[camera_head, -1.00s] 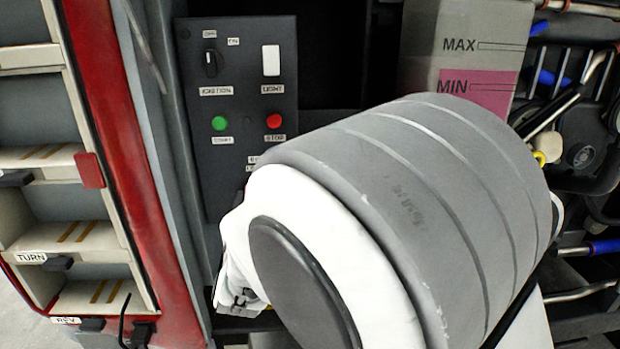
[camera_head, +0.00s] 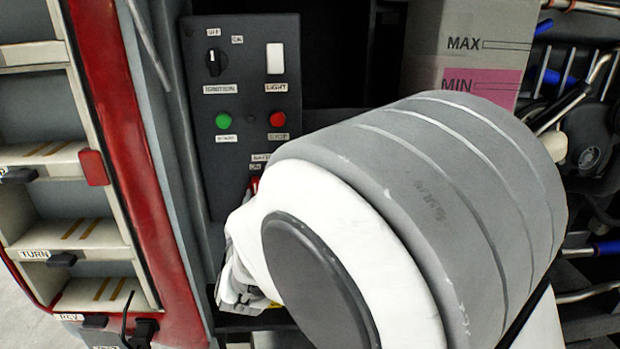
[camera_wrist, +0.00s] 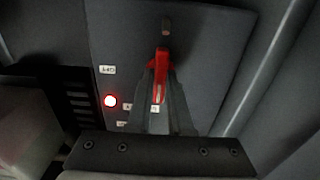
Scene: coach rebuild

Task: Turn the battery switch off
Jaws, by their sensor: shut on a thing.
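The battery switch has a red handle, seen in the wrist view (camera_wrist: 162,62) in the middle of the dark panel. My gripper (camera_wrist: 160,88) is shut on this handle, one finger on each side. In the head view a bit of red (camera_head: 254,184) shows below a partly covered "BATTERY" label (camera_head: 261,157). My arm hides the rest of the switch and the fingertips there.
A lit red lamp (camera_wrist: 110,101) is left of my fingers. The control panel (camera_head: 240,70) also has an ignition knob (camera_head: 216,63), a light switch (camera_head: 275,58), a green button (camera_head: 223,120) and a red stop button (camera_head: 278,119). A MAX/MIN tank (camera_head: 425,50) and pipes are at right.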

